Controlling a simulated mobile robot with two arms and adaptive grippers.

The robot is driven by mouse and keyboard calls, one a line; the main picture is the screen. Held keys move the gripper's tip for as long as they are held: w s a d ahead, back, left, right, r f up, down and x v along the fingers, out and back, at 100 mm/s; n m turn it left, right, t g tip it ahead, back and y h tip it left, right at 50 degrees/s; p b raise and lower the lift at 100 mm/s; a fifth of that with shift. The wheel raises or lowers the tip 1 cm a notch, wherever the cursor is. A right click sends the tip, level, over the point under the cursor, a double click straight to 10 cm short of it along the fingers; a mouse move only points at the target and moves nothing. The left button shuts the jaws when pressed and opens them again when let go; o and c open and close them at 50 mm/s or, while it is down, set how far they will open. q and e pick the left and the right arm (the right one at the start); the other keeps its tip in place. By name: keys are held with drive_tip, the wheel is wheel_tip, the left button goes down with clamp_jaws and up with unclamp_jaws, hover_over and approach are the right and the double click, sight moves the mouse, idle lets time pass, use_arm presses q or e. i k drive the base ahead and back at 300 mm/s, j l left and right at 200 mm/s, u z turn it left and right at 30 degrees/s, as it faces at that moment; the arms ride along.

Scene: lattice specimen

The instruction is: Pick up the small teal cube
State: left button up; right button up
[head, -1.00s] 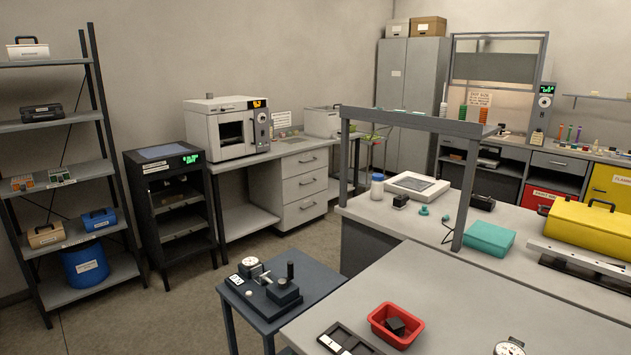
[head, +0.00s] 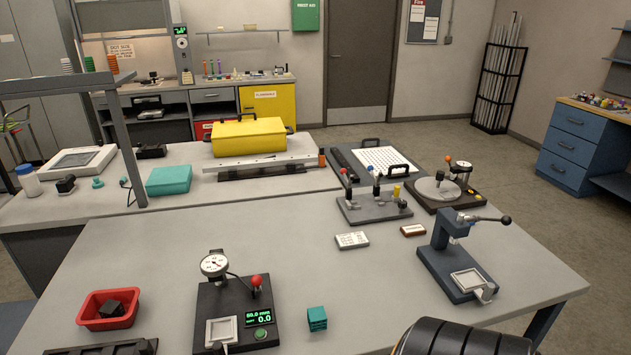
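The small teal cube (head: 317,319) sits on the grey table near its front edge in the head view. It stands just right of a black gauge device with a green display and a red knob. Nothing touches it from above. Neither of my grippers shows in this view. A dark ribbed rounded part at the bottom right edge looks like part of my own arm, with no fingers visible.
Left of the cube are the gauge device (head: 235,312) and a red tray (head: 92,318) holding a dark block. A blue press (head: 458,262) stands to the right, a clamp fixture (head: 374,206) behind. A larger teal box (head: 169,180) sits farther back.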

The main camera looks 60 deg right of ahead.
sight(317, 318)
drive_tip(key=z, duration=1.75)
